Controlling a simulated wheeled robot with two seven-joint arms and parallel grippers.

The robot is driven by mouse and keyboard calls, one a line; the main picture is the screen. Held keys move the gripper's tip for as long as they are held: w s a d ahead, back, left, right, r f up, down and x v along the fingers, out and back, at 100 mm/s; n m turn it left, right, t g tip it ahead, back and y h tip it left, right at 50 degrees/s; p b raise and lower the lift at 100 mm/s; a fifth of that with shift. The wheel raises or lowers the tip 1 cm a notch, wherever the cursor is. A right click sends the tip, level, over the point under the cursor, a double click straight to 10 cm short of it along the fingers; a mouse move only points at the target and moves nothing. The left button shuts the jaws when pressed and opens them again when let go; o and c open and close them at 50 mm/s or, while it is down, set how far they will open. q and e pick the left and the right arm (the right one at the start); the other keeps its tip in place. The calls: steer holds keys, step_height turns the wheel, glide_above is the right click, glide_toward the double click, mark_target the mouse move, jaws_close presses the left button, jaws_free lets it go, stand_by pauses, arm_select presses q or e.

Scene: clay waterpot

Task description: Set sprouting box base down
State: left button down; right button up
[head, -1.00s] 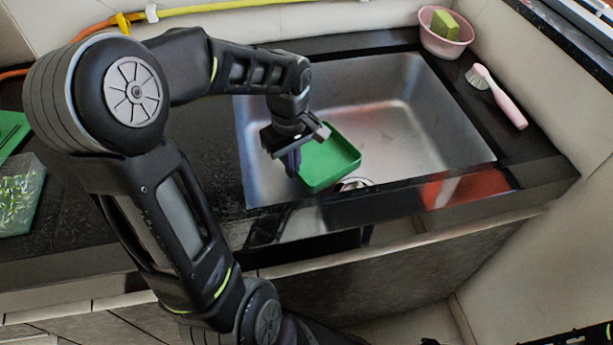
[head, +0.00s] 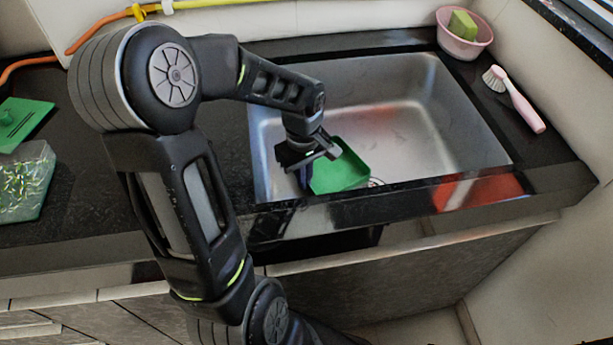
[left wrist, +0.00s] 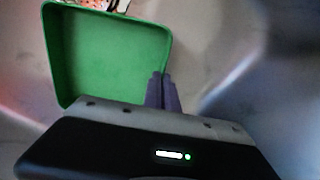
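The green sprouting box base (head: 342,170) is a shallow open tray inside the metal sink, near its left front corner. It looks empty. My left gripper (head: 304,176) is at the box's left side, with its fingers close together on the wall. In the left wrist view the box (left wrist: 105,55) lies beyond the gripper, and the two fingers (left wrist: 162,92) pinch its near right rim. I cannot tell whether the box's underside touches the sink floor. My right gripper is not in view.
The sink (head: 430,125) has free room to the right. The drain (head: 376,182) shows partly beside the box. A clear container with sprouts (head: 25,182) and a green lid (head: 22,122) are on the left counter. A pink bowl (head: 464,36) and brush (head: 520,103) stand right.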

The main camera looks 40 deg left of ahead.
arm_select(q)
steer(key=shift+f, duration=0.2)
steer(key=c, duration=1.7)
jaws_free()
steer(key=shift+r, duration=0.1)
steer(key=shift+r, duration=0.25)
step_height(320, 180, up, 12)
steer(key=shift+f+p, duration=0.1)
steer(key=shift+p, duration=1.15)
